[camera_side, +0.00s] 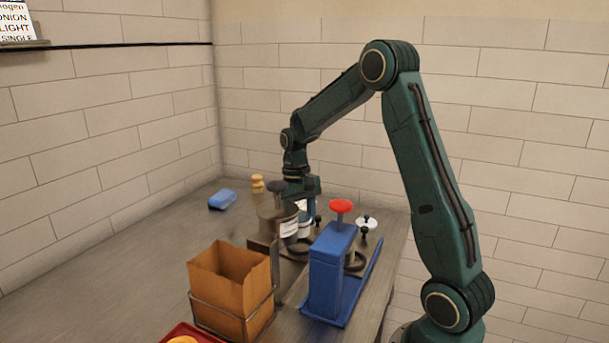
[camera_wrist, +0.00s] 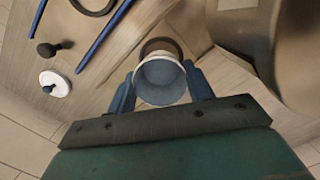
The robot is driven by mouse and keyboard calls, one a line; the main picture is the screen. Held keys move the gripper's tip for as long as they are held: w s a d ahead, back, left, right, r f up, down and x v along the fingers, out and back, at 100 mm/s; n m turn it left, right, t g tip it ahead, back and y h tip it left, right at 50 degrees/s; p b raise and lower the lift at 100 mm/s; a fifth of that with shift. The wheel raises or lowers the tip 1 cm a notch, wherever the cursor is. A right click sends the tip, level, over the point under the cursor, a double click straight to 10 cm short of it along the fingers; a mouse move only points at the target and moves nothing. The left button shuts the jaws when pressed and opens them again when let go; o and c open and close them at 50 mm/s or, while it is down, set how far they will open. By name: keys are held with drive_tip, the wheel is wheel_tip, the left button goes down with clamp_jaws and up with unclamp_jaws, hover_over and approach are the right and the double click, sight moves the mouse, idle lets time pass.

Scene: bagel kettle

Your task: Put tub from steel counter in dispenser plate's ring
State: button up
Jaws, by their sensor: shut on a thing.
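My gripper (camera_wrist: 160,88) is shut on a small tub (camera_wrist: 160,80) with a pale rim and a blue-grey inside. Its two blue fingers hold the tub from either side. In the side view my gripper (camera_side: 303,197) is beside the brown dispenser (camera_side: 270,222), and the tub (camera_side: 305,229) shows only partly. A dark ring (camera_wrist: 161,46) lies just beyond the tub in the wrist view; in the side view a ring (camera_side: 298,248) shows on the brown dispenser's plate. I cannot tell whether the tub touches it. Another ring (camera_side: 355,262) is on the blue dispenser's plate (camera_side: 362,289).
The blue dispenser (camera_side: 331,270) with a red knob (camera_side: 341,206) stands close in front. A paper bag (camera_side: 231,290) in a wire holder is at the front. A blue block (camera_side: 222,199) lies back left; the left counter (camera_side: 110,265) is clear.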

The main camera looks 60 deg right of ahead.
sight(300, 233)
drive_tip(key=shift+f, duration=2.1)
drive_tip(key=shift+f, duration=0.1)
drive_tip(key=o, duration=0.9)
drive_tip(key=shift+o, duration=0.2)
wheel_tip(300, 233, up, 12)
drive_tip(key=w, duration=0.1)
drive_tip(key=shift+d, duration=0.35)
drive_tip(key=shift+w, duration=0.1)
